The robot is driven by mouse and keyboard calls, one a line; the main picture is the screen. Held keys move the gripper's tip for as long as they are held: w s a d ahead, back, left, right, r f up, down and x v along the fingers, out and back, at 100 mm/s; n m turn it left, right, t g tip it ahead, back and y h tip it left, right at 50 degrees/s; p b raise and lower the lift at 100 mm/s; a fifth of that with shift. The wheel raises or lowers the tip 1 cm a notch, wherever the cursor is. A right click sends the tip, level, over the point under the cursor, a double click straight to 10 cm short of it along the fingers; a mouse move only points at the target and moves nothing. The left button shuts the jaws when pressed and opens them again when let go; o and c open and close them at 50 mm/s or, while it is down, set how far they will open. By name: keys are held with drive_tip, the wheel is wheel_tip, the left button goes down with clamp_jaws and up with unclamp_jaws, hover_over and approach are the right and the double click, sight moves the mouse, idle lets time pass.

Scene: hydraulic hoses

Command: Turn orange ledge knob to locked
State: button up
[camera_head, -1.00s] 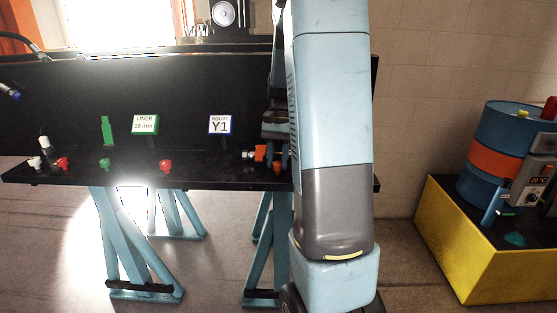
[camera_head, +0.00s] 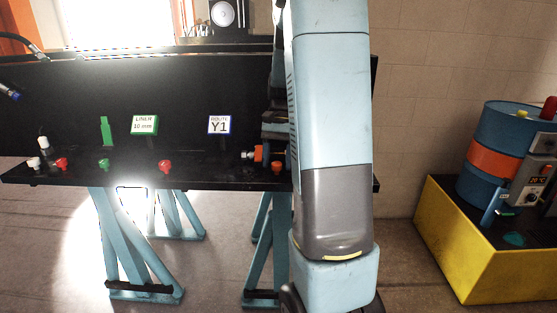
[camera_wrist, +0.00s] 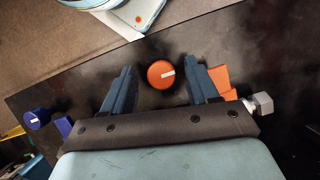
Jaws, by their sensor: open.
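The orange ledge knob (camera_wrist: 161,74) is round with a white pointer line and sits on the black ledge (camera_wrist: 60,85). In the wrist view its line runs nearly level, from the middle toward the right. My gripper (camera_wrist: 163,78) is open, with one dark finger on each side of the knob and a visible gap to both. It holds nothing. In the head view the orange knob (camera_head: 277,167) shows at the ledge's front edge, just left of my arm. My gripper is mostly hidden behind my arm there (camera_head: 275,125).
An orange fitting with a metal end (camera_wrist: 262,102) is close to the right finger. A blue knob (camera_wrist: 37,118) is at left. A blue drum (camera_head: 495,130) stands far right.

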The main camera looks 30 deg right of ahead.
drive_tip(key=v, duration=1.3)
drive_tip(key=shift+r, duration=0.4)
drive_tip(key=s+a+n+t+h, duration=0.3)
drive_tip(key=s+a+n+t, duration=0.5)
drive_tip(key=s+a, duration=1.1)
drive_tip(key=shift+s+a+n+t, duration=0.4)
drive_tip(key=shift+s+t, duration=0.1)
drive_tip(key=shift+s, duration=0.7)
drive_tip(key=shift+f, duration=0.1)
